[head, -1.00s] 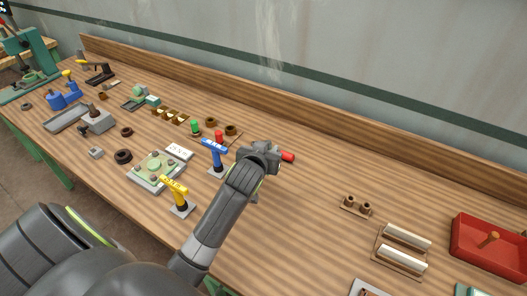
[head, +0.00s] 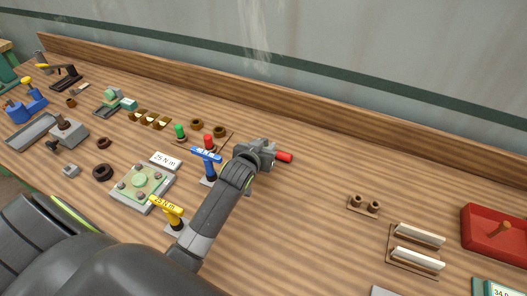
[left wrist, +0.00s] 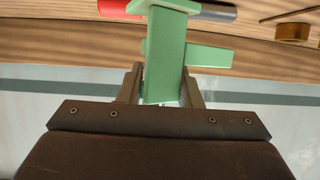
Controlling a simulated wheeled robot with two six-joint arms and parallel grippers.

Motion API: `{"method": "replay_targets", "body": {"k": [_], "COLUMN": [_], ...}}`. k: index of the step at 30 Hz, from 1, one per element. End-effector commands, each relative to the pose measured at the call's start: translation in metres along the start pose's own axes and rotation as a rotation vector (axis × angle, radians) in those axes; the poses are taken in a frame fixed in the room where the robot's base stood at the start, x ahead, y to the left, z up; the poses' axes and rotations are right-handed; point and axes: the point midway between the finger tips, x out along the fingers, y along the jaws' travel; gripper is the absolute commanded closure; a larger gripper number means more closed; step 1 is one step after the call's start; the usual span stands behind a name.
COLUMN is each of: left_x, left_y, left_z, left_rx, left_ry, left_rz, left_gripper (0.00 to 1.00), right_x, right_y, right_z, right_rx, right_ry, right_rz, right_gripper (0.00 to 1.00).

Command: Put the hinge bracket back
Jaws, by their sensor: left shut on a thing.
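My left gripper (head: 270,155) is above the middle of the bench, its fingers mostly hidden behind my wrist in the head view. In the left wrist view it is shut on a green angled piece (left wrist: 165,60) with a side arm, which I take for the hinge bracket. A rod, red (left wrist: 118,8) at one end and dark (left wrist: 218,12) at the other, crosses behind the green piece. A red end (head: 285,157) also sticks out beyond the gripper in the head view. I cannot tell whether rod and bracket are joined. My right gripper is out of view.
Blue (head: 207,156) and yellow (head: 167,211) T-handled tools stand near my left arm. A board with red (head: 208,142) and green pegs lies behind. A two-socket wooden holder (head: 363,206), white-barred rack (head: 414,247) and red bin (head: 499,233) are at right. Bench between is clear.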

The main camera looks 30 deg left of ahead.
Motion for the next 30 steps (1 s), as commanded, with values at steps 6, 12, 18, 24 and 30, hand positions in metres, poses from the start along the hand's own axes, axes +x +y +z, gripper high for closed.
{"method": "replay_targets", "body": {"k": [6, 12, 18, 24, 30], "left_x": [0.009, 0.010, 0.011, 0.011, 0.011], "left_y": [0.000, 0.000, 0.000, 0.000, 0.000], "left_z": [0.022, 0.024, 0.028, 0.027, 0.027], "left_rx": [0.000, 0.000, -0.001, 0.000, 0.000], "left_ry": [0.001, 0.002, -0.002, -0.002, -0.001], "left_rz": [0.000, 0.000, -0.001, -0.001, -0.001], "left_gripper": [0.98, 0.98, 0.66, 0.47, 0.47], "right_x": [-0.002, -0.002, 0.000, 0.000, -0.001], "right_y": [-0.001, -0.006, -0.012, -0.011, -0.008], "right_z": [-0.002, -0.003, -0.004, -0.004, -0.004], "right_rx": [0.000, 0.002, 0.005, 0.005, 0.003], "right_ry": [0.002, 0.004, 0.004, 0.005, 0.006], "right_rz": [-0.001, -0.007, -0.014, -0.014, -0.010], "right_gripper": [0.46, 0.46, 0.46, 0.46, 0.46]}}
